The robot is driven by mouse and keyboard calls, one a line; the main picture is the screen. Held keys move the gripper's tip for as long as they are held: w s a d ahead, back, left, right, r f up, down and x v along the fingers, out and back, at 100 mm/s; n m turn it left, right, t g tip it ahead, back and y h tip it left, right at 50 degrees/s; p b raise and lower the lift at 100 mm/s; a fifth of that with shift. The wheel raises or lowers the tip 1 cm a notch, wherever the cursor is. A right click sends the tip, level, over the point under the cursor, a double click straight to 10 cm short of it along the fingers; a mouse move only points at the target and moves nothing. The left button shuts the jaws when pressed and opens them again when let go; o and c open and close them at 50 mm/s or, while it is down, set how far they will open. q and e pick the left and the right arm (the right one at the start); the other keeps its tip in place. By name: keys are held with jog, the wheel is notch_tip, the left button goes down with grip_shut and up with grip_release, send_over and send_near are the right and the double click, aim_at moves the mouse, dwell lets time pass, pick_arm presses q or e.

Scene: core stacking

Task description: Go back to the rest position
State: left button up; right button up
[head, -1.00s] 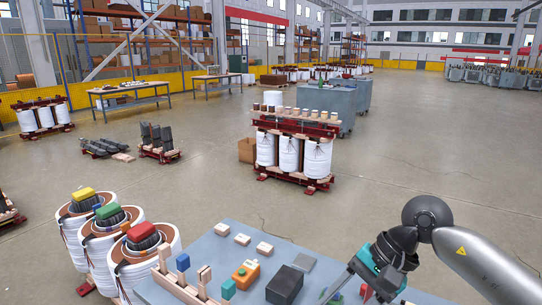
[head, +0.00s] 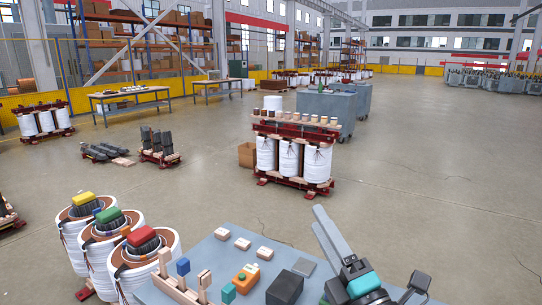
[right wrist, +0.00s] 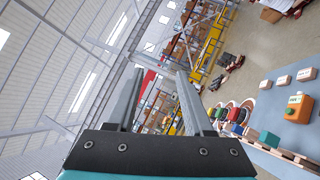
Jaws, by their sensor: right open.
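My right gripper (head: 325,232) is at the lower right of the head view, above the right part of the blue-grey table (head: 212,250). Its long grey fingers point up and slightly left. In the right wrist view its two fingers (right wrist: 158,90) stand apart with nothing between them; beyond them are the hall's roof, shelves and floor. The gripper is open and empty. My left gripper is in neither view.
The table holds a dark block (head: 285,288), an orange box (head: 245,279), several pale blocks and a wooden rack (head: 178,290). White coils with yellow, green and red (head: 141,236) tops stand left of it. Open floor lies behind the table.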

jog(key=s+d+f+m+g+h, duration=0.3)
jog(key=d+f+m+g+h, duration=0.1)
jog(key=f+m, duration=0.45)
jog(key=s+d+f+m+g+h, duration=0.45)
jog(key=f+m, duration=0.35)
jog(key=f, duration=0.2)
jog(key=s+a+f+m+g, duration=0.1)
jog(key=s+f+m+g, duration=0.75)
jog(key=s, duration=0.85)
notch_tip(320, 180, down, 27)
jog(key=s+n+g+b, duration=0.1)
jog(key=s+n+b, duration=0.1)
jog(key=s+d+f+g+b, duration=0.1)
jog(key=s+d+f, duration=0.1)
jog(key=s+f, duration=1.2)
jog(key=shift+s+d+f+n+y+b, duration=0.2)
jog(key=shift+s+d+n+y+b, duration=0.1)
jog(key=shift+s+d+y, duration=0.15)
